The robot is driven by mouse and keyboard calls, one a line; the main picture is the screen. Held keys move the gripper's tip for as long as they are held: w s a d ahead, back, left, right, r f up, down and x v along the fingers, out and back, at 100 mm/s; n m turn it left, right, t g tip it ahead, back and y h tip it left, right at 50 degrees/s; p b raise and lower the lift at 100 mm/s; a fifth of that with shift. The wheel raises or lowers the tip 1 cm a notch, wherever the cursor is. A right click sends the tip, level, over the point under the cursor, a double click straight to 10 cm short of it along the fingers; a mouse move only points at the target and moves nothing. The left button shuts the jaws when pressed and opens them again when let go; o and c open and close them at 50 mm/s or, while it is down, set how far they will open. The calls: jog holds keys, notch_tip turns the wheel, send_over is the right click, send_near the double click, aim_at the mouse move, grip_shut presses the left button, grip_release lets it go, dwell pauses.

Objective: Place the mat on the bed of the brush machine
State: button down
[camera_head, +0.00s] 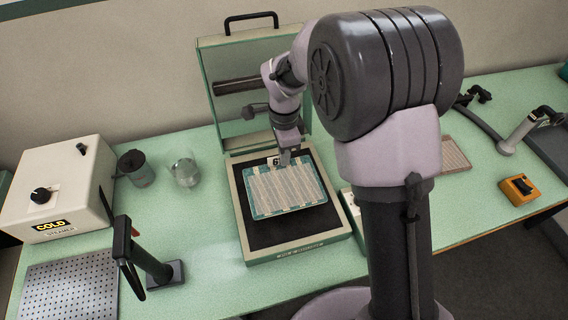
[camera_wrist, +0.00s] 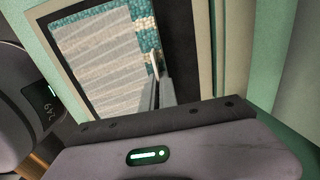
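The mat (camera_head: 287,188), cream striped with a teal border, is over the dark bed of the brush machine (camera_head: 300,248), inside its green frame. The machine's lid stands open at the back. Dark bed shows around the mat; I cannot tell whether the mat rests fully on it or is slightly above. My gripper (camera_head: 287,158) is at the mat's far edge. In the wrist view, the fingertips (camera_wrist: 156,66) are close together at the teal-and-cream border of the mat (camera_wrist: 100,60), seemingly pinching a small pale part of its edge.
A white steamer box (camera_head: 60,190) labelled COLD stands at left, with a perforated plate (camera_head: 70,290) and a black lever stand (camera_head: 165,270) in front. Glass vessels (camera_head: 185,172) stand beside the machine. A beige piece (camera_head: 455,155) and an orange switch box (camera_head: 519,189) lie right.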

notch_tip(320, 180, down, 3)
jog(key=shift+s+f+b, duration=0.1)
jog(key=shift+f+b, duration=0.1)
jog(key=shift+b, duration=0.25)
jog(key=shift+f, duration=0.1)
jog(key=shift+f, duration=0.15)
jog(key=c, duration=1.6)
grip_release()
jog(key=shift+c, duration=0.2)
